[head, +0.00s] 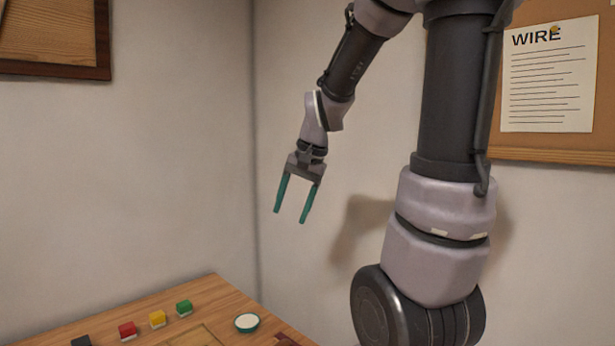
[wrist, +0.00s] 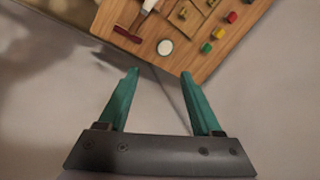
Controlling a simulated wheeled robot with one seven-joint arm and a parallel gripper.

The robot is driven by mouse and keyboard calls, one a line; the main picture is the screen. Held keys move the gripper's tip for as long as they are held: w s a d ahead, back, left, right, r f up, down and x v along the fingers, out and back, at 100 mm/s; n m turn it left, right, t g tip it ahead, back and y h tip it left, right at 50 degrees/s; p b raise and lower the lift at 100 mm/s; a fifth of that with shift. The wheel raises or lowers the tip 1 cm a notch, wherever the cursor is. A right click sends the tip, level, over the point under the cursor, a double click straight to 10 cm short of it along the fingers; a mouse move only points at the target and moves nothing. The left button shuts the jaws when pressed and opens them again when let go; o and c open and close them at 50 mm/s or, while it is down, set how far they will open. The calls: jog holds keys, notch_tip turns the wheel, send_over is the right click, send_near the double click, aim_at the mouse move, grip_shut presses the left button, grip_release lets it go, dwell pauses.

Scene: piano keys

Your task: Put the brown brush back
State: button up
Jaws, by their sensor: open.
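My gripper (head: 290,215) is open and empty, with teal fingers pointing down in the air above the table's far corner. In the wrist view the open fingers (wrist: 160,85) point toward the table edge and nothing is between them. A dark reddish-brown bar (wrist: 127,34) with a pale handle lies on the table near its edge; it may be the brown brush, but I cannot tell for certain. In the head view only a sliver of a dark reddish-brown thing (head: 286,341) shows at the bottom edge.
The wooden table (head: 215,288) carries a small round white-topped dish (head: 247,322), a green block (head: 184,308), a yellow block (head: 157,319), a red block (head: 128,330) and a dark block (head: 82,341). A tray-like wooden piece (wrist: 186,14) lies beyond the dish. Walls stand behind.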

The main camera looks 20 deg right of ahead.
jog(key=s+r+n+t, duration=0.3)
jog(key=s+r, duration=0.5)
jog(key=s, duration=0.2)
jog(key=shift+a+r+t+h, duration=0.25)
jog(key=shift+r+t+h, duration=0.05)
jog(key=shift+r+t, duration=0.1)
